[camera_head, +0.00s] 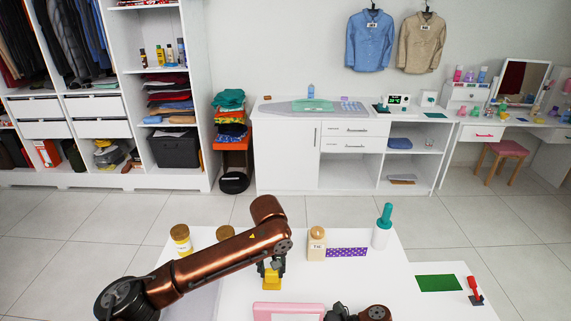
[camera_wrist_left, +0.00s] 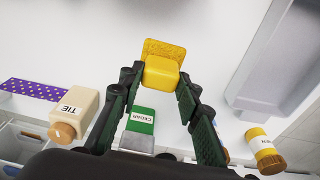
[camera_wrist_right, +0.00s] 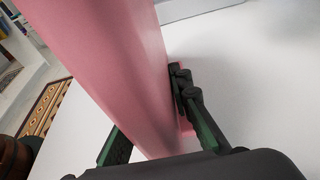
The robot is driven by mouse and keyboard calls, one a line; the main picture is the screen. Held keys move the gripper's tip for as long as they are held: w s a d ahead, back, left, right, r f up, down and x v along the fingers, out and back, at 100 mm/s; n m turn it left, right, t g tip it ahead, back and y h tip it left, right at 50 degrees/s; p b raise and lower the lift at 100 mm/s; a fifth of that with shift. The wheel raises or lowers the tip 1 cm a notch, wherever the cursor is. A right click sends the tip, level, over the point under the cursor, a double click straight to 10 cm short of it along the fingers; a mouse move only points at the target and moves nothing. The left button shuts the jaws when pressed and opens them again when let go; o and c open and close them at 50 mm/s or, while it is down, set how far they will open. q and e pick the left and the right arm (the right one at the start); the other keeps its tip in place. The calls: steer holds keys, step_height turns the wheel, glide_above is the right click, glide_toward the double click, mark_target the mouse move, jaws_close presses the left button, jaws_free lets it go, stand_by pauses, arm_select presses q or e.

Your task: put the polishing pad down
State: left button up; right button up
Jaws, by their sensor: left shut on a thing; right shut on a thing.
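The yellow polishing pad (camera_head: 272,282) is under my left gripper (camera_head: 270,266), over the white table in the head view. In the left wrist view my left gripper (camera_wrist_left: 160,84) is shut on the yellow block-like part of the pad (camera_wrist_left: 163,73), with a wider textured yellow part beyond it. I cannot tell whether the pad touches the table. My right gripper (camera_wrist_right: 150,140) is shut on a large pink thing (camera_wrist_right: 105,60). This pink-edged thing (camera_head: 288,306) also shows at the bottom of the head view, partly cut off.
Near the left gripper stand a cream TIE bottle (camera_head: 316,243), a green CEDAR box (camera_wrist_left: 138,130) and yellow-labelled jars (camera_head: 181,239). A grey tray (camera_wrist_left: 275,55) is nearby.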

mark_target(272, 290)
arm_select(q)
steer(key=shift+f, duration=5.1)
steer(key=shift+f, duration=0.1)
steer(key=o, duration=1.1)
